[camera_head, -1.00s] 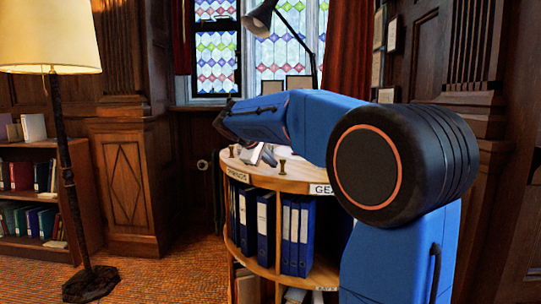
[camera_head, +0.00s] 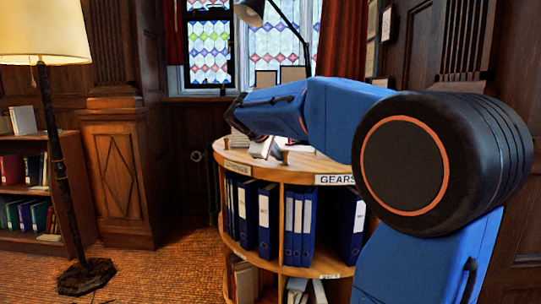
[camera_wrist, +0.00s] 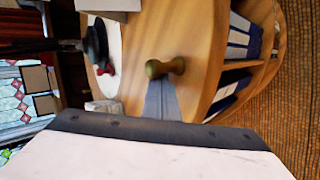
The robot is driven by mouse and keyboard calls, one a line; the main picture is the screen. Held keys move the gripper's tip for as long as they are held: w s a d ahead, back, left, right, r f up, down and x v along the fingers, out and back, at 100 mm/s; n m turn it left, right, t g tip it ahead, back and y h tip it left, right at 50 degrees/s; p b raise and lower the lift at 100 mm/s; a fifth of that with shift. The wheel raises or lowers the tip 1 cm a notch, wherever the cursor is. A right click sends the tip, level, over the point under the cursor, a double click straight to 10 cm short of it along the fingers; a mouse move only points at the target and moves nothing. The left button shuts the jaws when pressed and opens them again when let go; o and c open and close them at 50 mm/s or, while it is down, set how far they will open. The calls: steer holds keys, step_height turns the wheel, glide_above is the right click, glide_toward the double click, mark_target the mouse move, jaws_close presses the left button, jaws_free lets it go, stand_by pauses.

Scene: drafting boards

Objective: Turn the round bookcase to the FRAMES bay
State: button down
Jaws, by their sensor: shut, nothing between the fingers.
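The round bookcase (camera_head: 283,178) stands in front of the window, with blue binders on its upper shelf. A GEARS label (camera_head: 335,180) faces me on its top rim. Another label (camera_head: 238,167) at the left rim is hard to read. No FRAMES label is legible. My gripper (camera_head: 263,149) is low over the bookcase top, partly hidden by my arm. In the wrist view, its shut, empty fingers (camera_wrist: 162,100) point at a brass knob (camera_wrist: 165,68) on the wooden top. They are close to the knob; I cannot tell whether they touch it.
A black desk lamp (camera_head: 250,12) and papers are on or behind the bookcase top. A floor lamp (camera_head: 50,150) and a low bookshelf (camera_head: 68,195) stand at the left. Carpet (camera_head: 165,272) lies open between the shelf and the round bookcase.

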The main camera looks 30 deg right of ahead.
steer(key=shift+s+d, duration=0.25)
steer(key=shift+s, duration=0.2)
steer(key=shift+n+t, duration=0.4)
steer(key=shift+s+d, duration=0.95)
steer(key=shift+s, duration=0.2)
steer(key=shift+s+d, duration=0.95)
steer(key=shift+s, duration=0.2)
steer(key=shift+d, duration=0.1)
steer(key=shift+n+t+y, duration=0.3)
steer(key=shift+n+y, duration=0.1)
steer(key=shift+s+d, duration=1.95)
steer(key=shift+d, duration=0.1)
